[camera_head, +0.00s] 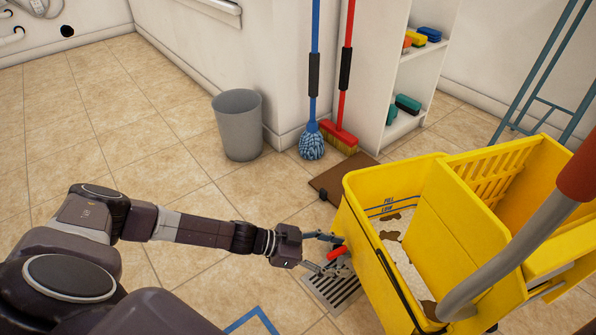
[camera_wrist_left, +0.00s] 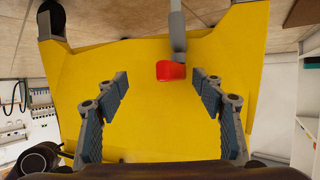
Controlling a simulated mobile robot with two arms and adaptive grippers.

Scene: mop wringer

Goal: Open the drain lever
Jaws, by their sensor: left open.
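The drain lever (camera_head: 337,252) has a red grip and sits low on the near left side of the yellow mop bucket (camera_head: 437,241). In the left wrist view the lever's red grip (camera_wrist_left: 171,71) shows on a grey stem against the bucket's yellow wall (camera_wrist_left: 150,115). My left gripper (camera_head: 330,252) is open at the lever. In the wrist view its two fingers (camera_wrist_left: 163,84) stand apart, with the red grip between and slightly beyond them. I cannot tell whether a finger touches it. My right gripper is not in view.
A floor drain grate (camera_head: 334,288) lies below the lever. A grey bin (camera_head: 238,125), a blue mop (camera_head: 312,140) and a red broom (camera_head: 341,135) stand by the wall. A white shelf (camera_head: 390,75) is behind. The tiled floor at left is clear.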

